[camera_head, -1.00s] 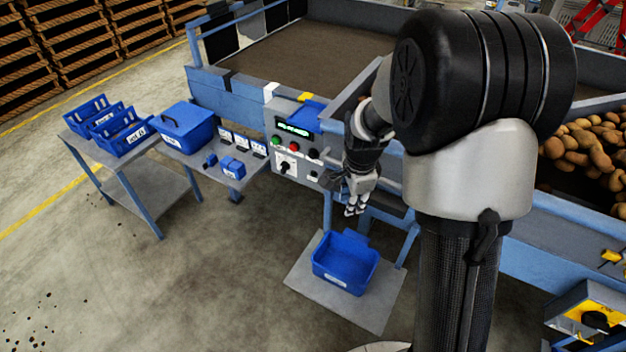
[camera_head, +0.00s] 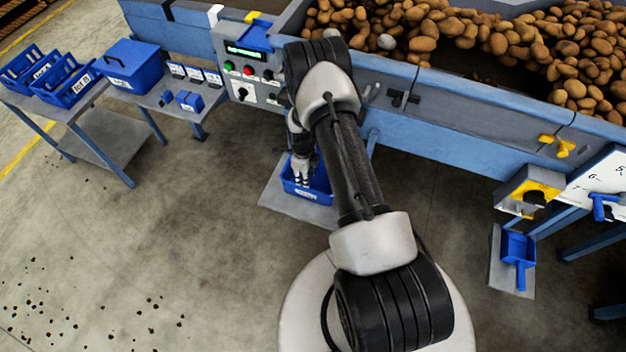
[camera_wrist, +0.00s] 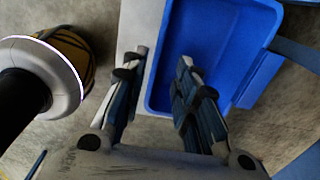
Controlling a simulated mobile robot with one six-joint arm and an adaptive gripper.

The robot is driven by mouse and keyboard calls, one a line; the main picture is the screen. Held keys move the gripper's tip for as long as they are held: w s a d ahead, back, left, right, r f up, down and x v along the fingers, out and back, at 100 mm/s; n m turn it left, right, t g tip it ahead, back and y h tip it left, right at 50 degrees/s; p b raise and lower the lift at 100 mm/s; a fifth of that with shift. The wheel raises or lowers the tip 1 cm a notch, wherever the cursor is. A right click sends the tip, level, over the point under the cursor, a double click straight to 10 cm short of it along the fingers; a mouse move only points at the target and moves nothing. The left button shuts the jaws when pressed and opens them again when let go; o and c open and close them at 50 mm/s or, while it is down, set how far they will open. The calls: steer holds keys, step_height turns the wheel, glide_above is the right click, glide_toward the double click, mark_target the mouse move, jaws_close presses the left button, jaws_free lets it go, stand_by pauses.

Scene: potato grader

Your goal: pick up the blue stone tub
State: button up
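The blue stone tub (camera_head: 318,186) stands on a grey plate on the floor below the grader, partly hidden by my arm. The wrist view shows the tub (camera_wrist: 228,40) at the upper right, and the visible part of its inside is empty. My gripper (camera_head: 303,180) is low over the tub's left part. In the wrist view my gripper (camera_wrist: 161,60) is open with nothing held. One finger is over the plate outside the tub, the other overlaps the tub's interior, and the tub's left wall lies between them. I cannot tell whether they touch it.
The grey floor plate (camera_head: 275,197) borders the tub. The grader's control panel (camera_head: 243,70) and blue side beam (camera_head: 470,125) stand behind and above. A side table holds a lidded blue box (camera_head: 133,62) and crates at left. A blue dustpan (camera_head: 518,247) is at right.

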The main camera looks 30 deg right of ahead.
steer(key=b, duration=0.1)
glide_above(306, 199)
step_height(306, 199, down, 5)
steer(key=shift+w+f, duration=0.1)
steer(key=shift+f, duration=0.1)
steer(key=shift+d+f+b, duration=0.1)
steer(key=shift+f+b, duration=1.25)
steer(key=shift+f, duration=1.35)
steer(key=shift+r, duration=0.1)
steer(key=shift+c, duration=0.3)
jaws_close()
